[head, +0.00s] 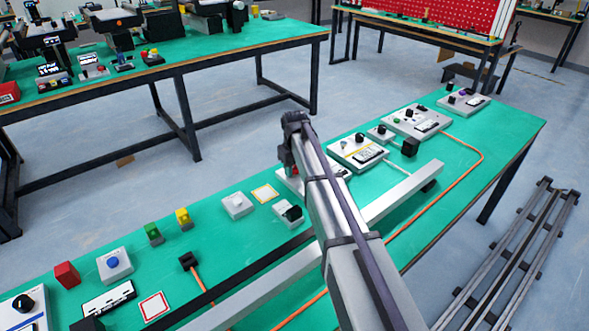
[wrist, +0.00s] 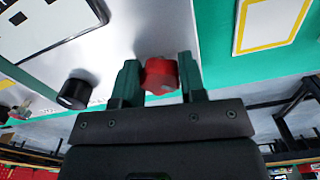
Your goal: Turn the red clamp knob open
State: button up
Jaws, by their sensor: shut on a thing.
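The red clamp knob (wrist: 160,77) shows in the wrist view on a light grey device panel (wrist: 135,40). My gripper (wrist: 159,80) has one finger on each side of the knob and is shut on it. A pale mark shows on the knob's face. In the head view a bit of red (head: 294,170) shows at the end of my arm, over a grey device (head: 328,171) on the green bench. My arm hides most of that device and the fingers there.
A black knob (wrist: 75,92) sits on the panel left of my gripper in the wrist view. A yellow-framed card (head: 265,193) lies on the bench beside the device.

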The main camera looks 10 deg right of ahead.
aim_at(295, 168)
dwell(0.3)
jog(key=o, duration=0.9)
jog(key=shift+o, duration=0.2)
notch_tip(295, 168, up, 11)
jog(key=p, duration=1)
jog(key=shift+p, duration=0.4)
jog(key=shift+f, duration=0.1)
jog(key=s+r+m+p, duration=0.2)
jog(key=s+m, duration=0.1)
jog(key=s, duration=2.7)
jog(key=shift+s+r+m+p, duration=0.2)
jog(key=shift+r+m+p, duration=0.1)
jog(key=shift+r+p, duration=0.05)
